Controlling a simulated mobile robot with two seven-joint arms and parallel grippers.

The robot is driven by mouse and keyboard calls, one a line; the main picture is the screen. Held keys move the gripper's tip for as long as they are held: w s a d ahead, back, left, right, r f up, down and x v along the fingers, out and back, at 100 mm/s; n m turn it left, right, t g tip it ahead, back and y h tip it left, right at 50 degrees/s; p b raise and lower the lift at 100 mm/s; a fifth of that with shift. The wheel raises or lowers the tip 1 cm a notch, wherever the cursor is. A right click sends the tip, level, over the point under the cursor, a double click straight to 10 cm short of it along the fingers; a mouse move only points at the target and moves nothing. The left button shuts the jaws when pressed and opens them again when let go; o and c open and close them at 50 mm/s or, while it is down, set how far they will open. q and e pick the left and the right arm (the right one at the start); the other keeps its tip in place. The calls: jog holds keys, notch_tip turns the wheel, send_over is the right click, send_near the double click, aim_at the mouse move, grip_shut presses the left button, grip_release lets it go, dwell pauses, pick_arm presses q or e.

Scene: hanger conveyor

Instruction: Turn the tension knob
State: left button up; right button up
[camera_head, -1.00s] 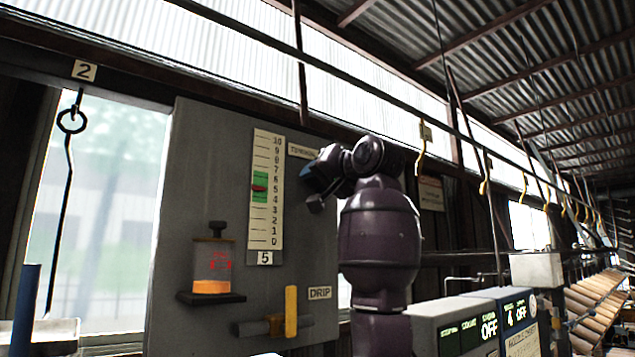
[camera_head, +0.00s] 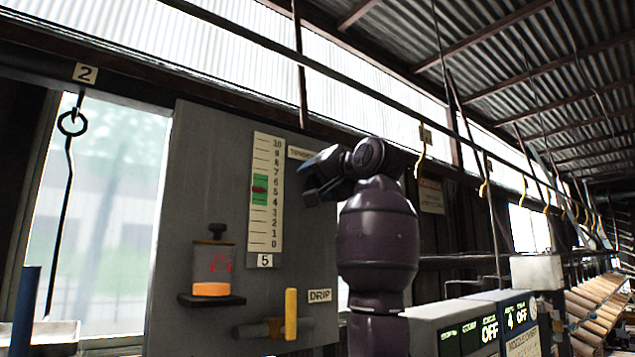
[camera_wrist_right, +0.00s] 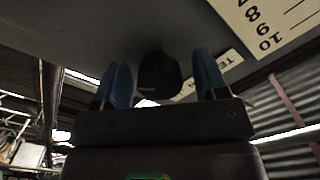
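The tension knob (camera_wrist_right: 160,77) is a dark round knob on the grey panel, between the two blue fingers of my right gripper (camera_wrist_right: 164,80) in the right wrist view. The fingers stand apart, with a visible gap on each side of the knob. In the head view my right gripper (camera_head: 316,182) is at the panel's upper right, beside the partly covered tension label (camera_head: 299,153), and hides the knob. The tension gauge (camera_head: 265,215) has a scale from 0 to 10; its red pointer (camera_head: 259,190) is within the green band. My left gripper is not in view.
The grey panel (camera_head: 215,150) also carries a bottle with orange liquid (camera_head: 211,289) and a yellow drip lever (camera_head: 291,314). A rail with hanging hooks (camera_head: 421,165) runs overhead. Control boxes with OFF displays (camera_head: 489,328) stand at lower right.

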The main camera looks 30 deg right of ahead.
jog(key=shift+s+f, duration=0.1)
jog(key=shift+s, duration=0.35)
jog(key=s+b, duration=0.2)
jog(key=s, duration=0.7)
jog(key=shift+s+d+b, duration=0.3)
jog(key=shift+s+d, duration=0.1)
